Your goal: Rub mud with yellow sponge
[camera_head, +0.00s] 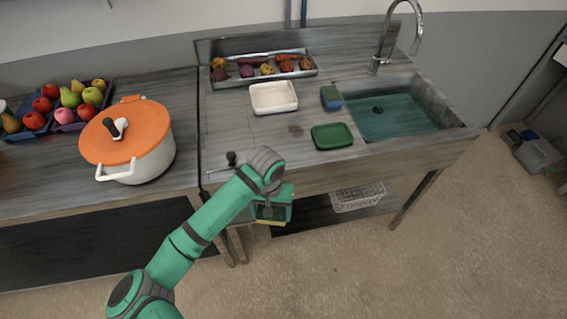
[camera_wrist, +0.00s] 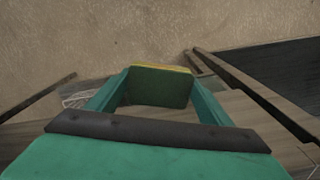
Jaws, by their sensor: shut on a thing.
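The yellow sponge (camera_wrist: 162,86) is between the fingers of my gripper (camera_head: 272,212). In the wrist view its dark green face shows, with a yellow strip along the top edge. In the head view only a thin yellow part (camera_head: 270,222) shows below the gripper; the rest is hidden. My gripper is shut on it, in front of the counter's front edge and apart from the mud. A small brown smudge that looks like the mud (camera_head: 296,129) lies on the counter, between the white tray (camera_head: 274,111) and the green tray (camera_head: 350,141).
A blue and green sponge (camera_head: 331,97) stands by the sink (camera_head: 448,116) with its tall faucet (camera_head: 421,23). A produce tray (camera_head: 234,83) is at the back. A large orange-lidded pot (camera_head: 150,157) is on the left. A wire basket (camera_head: 357,199) sits on the lower shelf.

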